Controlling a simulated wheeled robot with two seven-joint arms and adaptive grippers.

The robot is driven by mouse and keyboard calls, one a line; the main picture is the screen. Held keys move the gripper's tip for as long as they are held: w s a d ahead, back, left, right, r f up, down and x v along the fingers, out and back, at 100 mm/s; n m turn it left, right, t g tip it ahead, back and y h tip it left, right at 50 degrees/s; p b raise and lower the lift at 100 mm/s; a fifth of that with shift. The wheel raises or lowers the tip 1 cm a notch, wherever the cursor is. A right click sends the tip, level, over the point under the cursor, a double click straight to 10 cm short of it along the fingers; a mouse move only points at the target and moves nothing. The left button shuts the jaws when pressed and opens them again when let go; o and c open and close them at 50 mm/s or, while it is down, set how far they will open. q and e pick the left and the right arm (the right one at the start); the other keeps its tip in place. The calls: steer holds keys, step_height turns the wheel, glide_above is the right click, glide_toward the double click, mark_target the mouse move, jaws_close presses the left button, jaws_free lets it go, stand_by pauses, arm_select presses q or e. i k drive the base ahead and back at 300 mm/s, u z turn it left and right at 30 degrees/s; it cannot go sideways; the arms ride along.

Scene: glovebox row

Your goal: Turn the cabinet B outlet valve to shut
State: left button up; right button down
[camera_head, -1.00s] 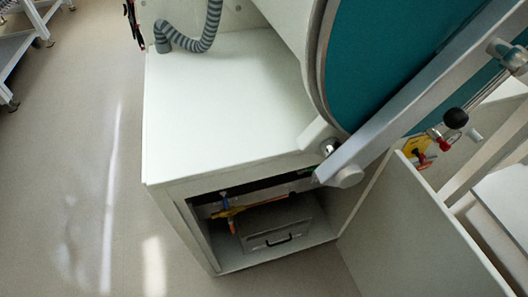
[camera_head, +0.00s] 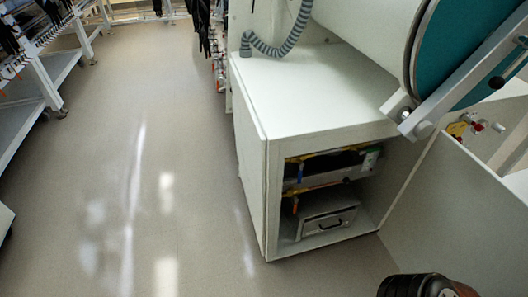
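A white cabinet (camera_head: 250,160) stands right of the middle with its front compartment open. Inside it, a yellow pipe or bar (camera_head: 322,187) crosses near the top, with a small blue part (camera_head: 300,172) and an orange part (camera_head: 295,206) at its left end. These parts are small and shaded; I cannot tell which is the outlet valve or how it is set. No letter B is readable. A grey box with a dark handle (camera_head: 328,225) sits on the compartment floor. No fingers of either gripper show.
An open door panel (camera_head: 455,215) extends right of the compartment. A teal round hatch (camera_head: 465,55) with a metal bar is above. Red knobs (camera_head: 478,127) by a yellow plate (camera_head: 457,129) lie beyond the door. White racks (camera_head: 40,85) stand left; the floor (camera_head: 160,170) between is clear.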

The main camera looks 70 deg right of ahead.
mark_target(361, 152)
steer(key=u, duration=0.3)
steer(key=i, duration=3.15)
steer(key=z, duration=4.05)
steer(key=i, duration=1.35)
steer(key=z, duration=0.35)
